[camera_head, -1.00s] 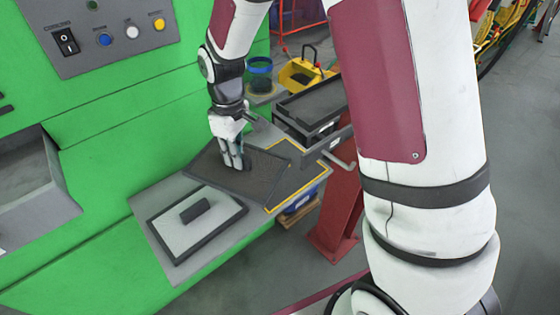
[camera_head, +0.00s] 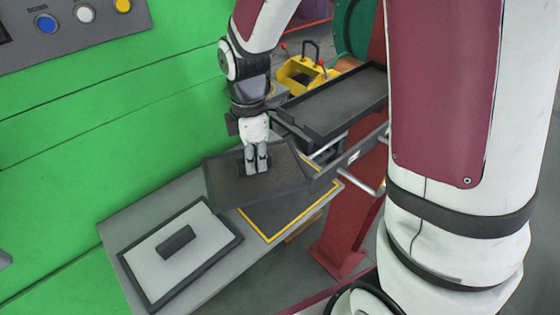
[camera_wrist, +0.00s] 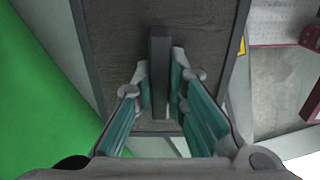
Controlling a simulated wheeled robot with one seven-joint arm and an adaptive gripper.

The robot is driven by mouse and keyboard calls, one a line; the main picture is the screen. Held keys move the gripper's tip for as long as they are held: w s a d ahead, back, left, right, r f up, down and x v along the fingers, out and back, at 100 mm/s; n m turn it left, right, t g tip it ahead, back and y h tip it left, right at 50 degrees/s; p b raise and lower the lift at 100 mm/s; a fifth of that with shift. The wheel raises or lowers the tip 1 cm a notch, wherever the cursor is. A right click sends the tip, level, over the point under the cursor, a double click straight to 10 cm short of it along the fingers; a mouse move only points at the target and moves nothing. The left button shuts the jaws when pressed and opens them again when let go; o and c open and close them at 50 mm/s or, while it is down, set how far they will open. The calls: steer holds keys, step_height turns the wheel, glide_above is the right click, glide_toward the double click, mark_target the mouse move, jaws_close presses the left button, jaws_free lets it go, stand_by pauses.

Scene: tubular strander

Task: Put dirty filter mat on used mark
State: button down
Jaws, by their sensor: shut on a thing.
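The dirty filter mat (camera_head: 228,186) is a dark grey-brown panel with a dark frame and a raised bar handle, also seen in the wrist view (camera_wrist: 215,60). My gripper (camera_head: 256,167) is shut on the handle, with its teal-lined fingers (camera_wrist: 162,85) on either side of the bar. The mat is held above the grey shelf and looks slightly tilted. Below it, a dark area with a yellow outline (camera_head: 272,222), which looks like the used mark, is partly hidden by the mat.
A light filter mat (camera_head: 150,256) with a black frame and handle lies on the left of the grey shelf (camera_head: 112,232). A black tray (camera_head: 335,105) stands behind, on the right. A green machine wall (camera_head: 110,110) borders the shelf. A red post (camera_head: 343,235) stands at right.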

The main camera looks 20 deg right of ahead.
mark_target(280, 151)
steer(key=w+d, duration=0.1)
steer(key=d, duration=0.1)
steer(key=w+d, duration=0.1)
steer(key=d, duration=0.2)
steer(key=w+d, duration=0.1)
steer(key=d, duration=0.1)
steer(key=shift+w+d, duration=0.1)
steer(key=shift+d, duration=0.05)
steer(key=shift+d+f, duration=0.15)
steer(key=shift+f, duration=0.75)
steer(key=shift+f+b, duration=0.3)
steer(key=shift+f, duration=2.3)
steer(key=shift+f, duration=0.1)
steer(key=shift+f, duration=0.15)
steer(key=c, duration=1.6)
jaws_free()
step_height(280, 151, up, 13)
steer(key=shift+f+p, duration=0.2)
steer(key=shift+p, duration=0.35)
